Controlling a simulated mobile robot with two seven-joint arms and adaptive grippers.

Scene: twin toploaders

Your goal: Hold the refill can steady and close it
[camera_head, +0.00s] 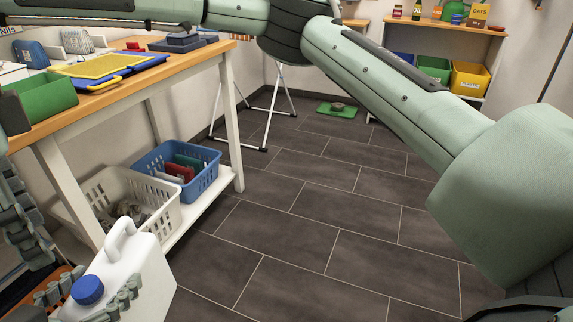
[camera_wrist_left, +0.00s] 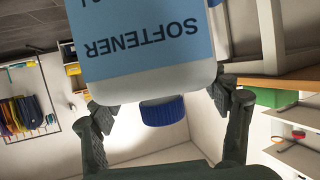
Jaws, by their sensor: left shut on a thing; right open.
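The refill can, a white jug (camera_head: 132,275) with a loop handle, is at the lower left of the head view. Its blue cap (camera_head: 87,290) is at its mouth; whether it is screwed tight I cannot tell. My left gripper (camera_head: 90,297) is shut on the can, its fingers on both sides, apart from the cap. In the left wrist view the can's blue SOFTENER label (camera_wrist_left: 150,35) is upside down, with the cap (camera_wrist_left: 162,110) between the fingers (camera_wrist_left: 168,108). My right gripper (camera_head: 20,215) is open at the left edge, partly cut off, and touches nothing I can see.
A wooden-topped bench (camera_head: 130,88) at the left carries a green bin (camera_head: 45,98) and a yellow board (camera_head: 95,65). Its lower shelf holds a white basket (camera_head: 125,195) and a blue basket (camera_head: 205,175). The tiled floor (camera_head: 300,230) is clear in the middle.

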